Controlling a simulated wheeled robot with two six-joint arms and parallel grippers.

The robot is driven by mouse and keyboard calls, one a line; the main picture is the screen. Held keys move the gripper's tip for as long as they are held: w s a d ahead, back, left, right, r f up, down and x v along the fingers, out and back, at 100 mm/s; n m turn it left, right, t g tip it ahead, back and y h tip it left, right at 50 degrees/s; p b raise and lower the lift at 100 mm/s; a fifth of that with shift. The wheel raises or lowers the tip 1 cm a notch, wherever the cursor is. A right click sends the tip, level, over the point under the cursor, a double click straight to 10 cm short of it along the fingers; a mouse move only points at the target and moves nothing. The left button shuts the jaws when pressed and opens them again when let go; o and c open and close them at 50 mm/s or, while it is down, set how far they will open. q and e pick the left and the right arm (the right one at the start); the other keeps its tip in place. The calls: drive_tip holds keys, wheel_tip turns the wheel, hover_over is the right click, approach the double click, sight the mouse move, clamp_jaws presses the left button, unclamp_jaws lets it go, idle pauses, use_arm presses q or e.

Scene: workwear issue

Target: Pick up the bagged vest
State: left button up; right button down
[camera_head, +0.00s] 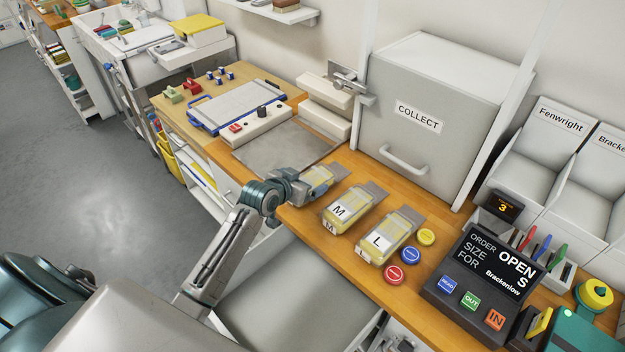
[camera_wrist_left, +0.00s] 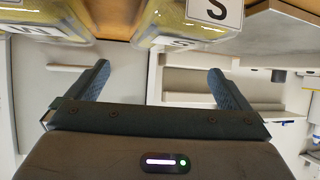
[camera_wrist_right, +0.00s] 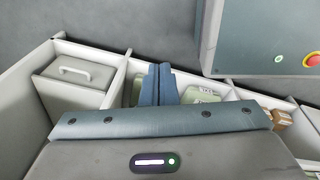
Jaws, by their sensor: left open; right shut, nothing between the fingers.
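Three clear-bagged yellow vests lie in a row on the wooden counter. The bagged vest labelled M (camera_head: 352,207) and the one labelled L (camera_head: 389,237) show in the head view. The S bag (camera_head: 322,178) is partly hidden behind my left gripper (camera_head: 305,187). In the left wrist view the S bag (camera_wrist_left: 183,22) is at the top, ahead of the spread, empty fingers of my left gripper (camera_wrist_left: 160,75); the M bag (camera_wrist_left: 45,25) is at upper left. My right gripper (camera_wrist_right: 158,72) is shut and empty, low by shelving, away from the vests.
An order screen (camera_head: 490,275) reads OPEN, size S, for Brackenlow. Red, blue and yellow discs (camera_head: 411,255) lie beside the L bag. A COLLECT locker (camera_head: 430,120) stands behind the bags. A grey plate (camera_head: 285,150) lies left of them.

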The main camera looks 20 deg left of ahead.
sight(316, 176)
use_arm(q)
drive_tip(key=x, duration=0.2)
drive_tip(key=shift+w+f, duration=0.15)
drive_tip(key=shift+w, duration=0.1)
drive_tip(key=shift+p+x, duration=1.05)
drive_tip(key=shift+p, duration=0.1)
drive_tip(key=x, duration=0.2)
drive_tip(key=shift+w+f+p, duration=0.2)
drive_tip(key=shift+f+p, duration=0.05)
drive_tip(key=shift+p, duration=0.1)
drive_tip(key=shift+w+f, duration=0.2)
drive_tip(key=shift+s, duration=0.1)
drive_tip(key=shift+c, duration=0.2)
use_arm(e)
drive_tip(key=r, duration=0.1)
drive_tip(key=s+r, duration=0.1)
drive_tip(key=r, duration=0.1)
drive_tip(key=shift+s+r, duration=0.1)
drive_tip(key=shift+s, duration=0.2)
use_arm(q)
drive_tip(key=shift+r, duration=0.1)
drive_tip(key=c, duration=1.1)
use_arm(e)
drive_tip(key=shift+w, duration=0.2)
